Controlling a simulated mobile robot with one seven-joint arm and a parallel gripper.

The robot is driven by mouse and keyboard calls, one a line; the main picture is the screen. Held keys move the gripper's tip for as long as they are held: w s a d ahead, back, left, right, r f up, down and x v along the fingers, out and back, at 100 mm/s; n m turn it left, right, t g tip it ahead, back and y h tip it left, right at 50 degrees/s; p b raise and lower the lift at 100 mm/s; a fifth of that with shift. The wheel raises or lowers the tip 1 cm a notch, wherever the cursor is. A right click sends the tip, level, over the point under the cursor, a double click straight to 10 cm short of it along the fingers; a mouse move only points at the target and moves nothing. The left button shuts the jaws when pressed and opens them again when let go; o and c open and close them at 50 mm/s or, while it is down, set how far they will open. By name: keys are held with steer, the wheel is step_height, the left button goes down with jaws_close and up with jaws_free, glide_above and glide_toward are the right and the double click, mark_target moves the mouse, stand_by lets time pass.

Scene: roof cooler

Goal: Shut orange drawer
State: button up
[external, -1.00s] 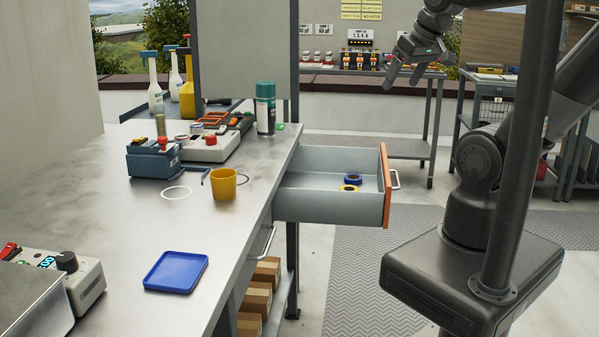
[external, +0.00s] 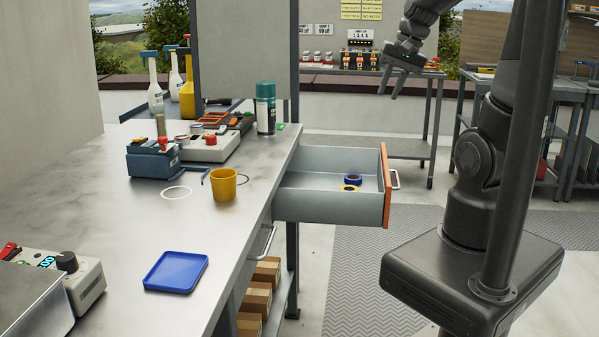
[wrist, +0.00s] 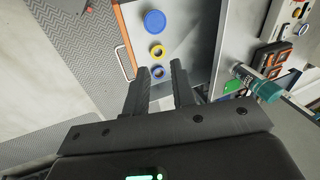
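The orange drawer (external: 385,187) is pulled out to the right from under the workbench. Its box is grey, its front is orange and its silver handle (external: 395,179) faces right. In the wrist view, the orange front (wrist: 125,38) and handle (wrist: 122,63) lie left of the fingers. My gripper (external: 385,82) is in the air above and beyond the drawer, apart from it. Its two fingers (wrist: 160,67) are spread with nothing held, pointing towards the drawer.
Inside the drawer are a blue roll (external: 353,179), a yellow roll (external: 349,188) and a round blue item (wrist: 155,22). The bench holds a yellow cup (external: 223,185), a blue tray (external: 176,272) and a green can (external: 265,108).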

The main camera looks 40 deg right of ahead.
steer(key=w+d+f+m, duration=0.1)
steer(key=d, duration=0.1)
steer(key=w+d+f+m+y, duration=0.1)
steer(key=w+d+f+m, duration=0.2)
steer(key=d, duration=0.1)
steer(key=shift+w+f+m+y, duration=0.15)
steer(key=shift+f+m+y, duration=0.05)
steer(key=shift+m+y, duration=0.2)
steer(key=c, duration=0.5)
steer(key=w+d+f+m, duration=0.1)
steer(key=d, duration=0.1)
steer(key=d+f+m, duration=0.2)
steer(key=w+d+f+m+y, duration=0.1)
steer(key=d+f, duration=0.1)
steer(key=d, duration=0.1)
steer(key=shift+w+f+m, duration=0.1)
steer(key=shift+w+m, duration=0.2)
jaws_close()
steer(key=d+f+m+t+y, duration=0.1)
steer(key=d+f+m+t, duration=0.2)
steer(key=d+f+m, duration=1)
steer(key=w+a+f+n, duration=0.3)
steer(key=w+a+f, duration=0.2)
steer(key=f, duration=0.3)
steer(key=shift+w+a+f, duration=0.15)
steer(key=shift+w+f, duration=0.05)
steer(key=shift+w, duration=0.7)
